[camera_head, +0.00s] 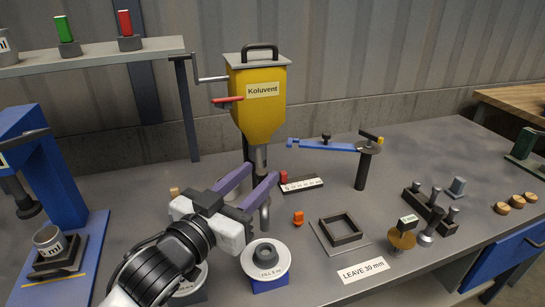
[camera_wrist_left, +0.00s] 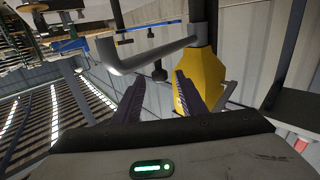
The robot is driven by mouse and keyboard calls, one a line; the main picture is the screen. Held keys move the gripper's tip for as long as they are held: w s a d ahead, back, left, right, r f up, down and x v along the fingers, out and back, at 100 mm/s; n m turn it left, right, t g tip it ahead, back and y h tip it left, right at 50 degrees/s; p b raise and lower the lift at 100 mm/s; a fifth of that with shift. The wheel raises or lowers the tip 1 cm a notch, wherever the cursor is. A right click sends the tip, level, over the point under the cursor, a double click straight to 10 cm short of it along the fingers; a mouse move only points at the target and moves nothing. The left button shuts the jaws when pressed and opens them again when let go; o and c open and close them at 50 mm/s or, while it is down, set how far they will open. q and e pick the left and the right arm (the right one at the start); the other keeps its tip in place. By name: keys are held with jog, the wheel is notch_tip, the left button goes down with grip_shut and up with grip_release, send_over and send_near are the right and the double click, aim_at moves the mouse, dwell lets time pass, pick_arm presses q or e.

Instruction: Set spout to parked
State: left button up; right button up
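The yellow hopper (camera_head: 258,108), labelled Koluvent, stands at the back middle. A grey pipe that looks like its spout (camera_head: 261,158) comes out below it, and its lower part is partly hidden behind my left gripper. In the left wrist view the grey bent pipe (camera_wrist_left: 150,56) crosses just beyond the fingertips. My left gripper (camera_head: 262,172) is open, its two purple fingers apart and reaching toward the pipe. It also shows in the left wrist view (camera_wrist_left: 157,82). I cannot tell whether a finger touches the pipe. My right gripper is not in view.
A round stand labelled FILL (camera_head: 265,258) sits below the gripper. A white scale with a red block (camera_head: 302,184), a blue swing arm (camera_head: 330,146) and a square frame (camera_head: 340,231) stand to the right. A blue press (camera_head: 55,170) is at left, under a shelf (camera_head: 100,56).

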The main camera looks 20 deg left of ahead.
pick_arm(q)
jog(key=x, duration=0.6)
jog(key=shift+w, duration=0.2)
grip_shut()
